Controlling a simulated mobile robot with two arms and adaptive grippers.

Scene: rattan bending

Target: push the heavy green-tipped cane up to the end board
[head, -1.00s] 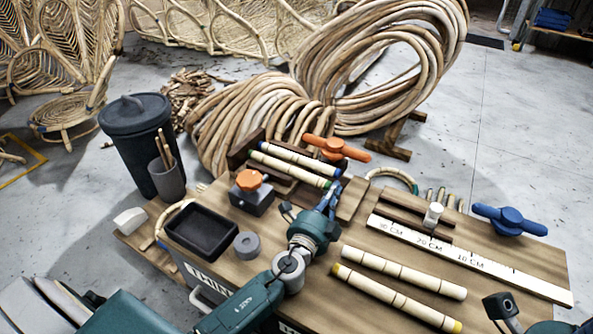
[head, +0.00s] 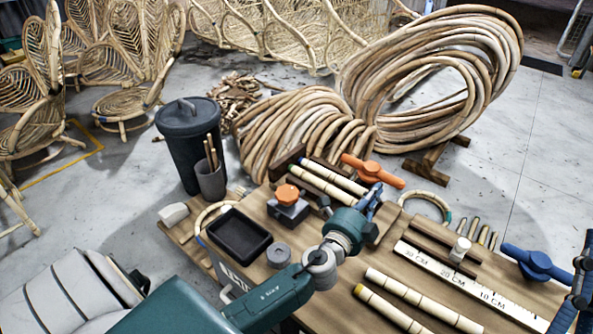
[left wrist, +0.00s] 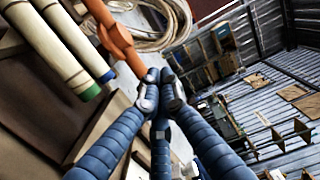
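The green-tipped cane (head: 318,184) lies in a wooden jig at the back of the bench, beside a parallel blue-tipped cane (head: 335,174). Its green end (left wrist: 90,92) shows in the left wrist view, with the blue end (left wrist: 107,76) beside it. A dark upright board (head: 287,161) stands at the canes' far left ends; I cannot tell if they touch it. My left gripper (head: 376,192) is by the tipped ends; its fingers (left wrist: 160,80) are together with nothing visible between them, apart from the green end. My right gripper (head: 578,285) is cut off at the right edge.
An orange clamp handle (head: 372,170) is close behind the left gripper. An orange-knobbed block (head: 288,207), black tray (head: 238,236) and grey cylinder (head: 279,255) stand left. A white ruler (head: 470,287), blue handle (head: 535,262) and loose canes (head: 425,300) occupy the right and front.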

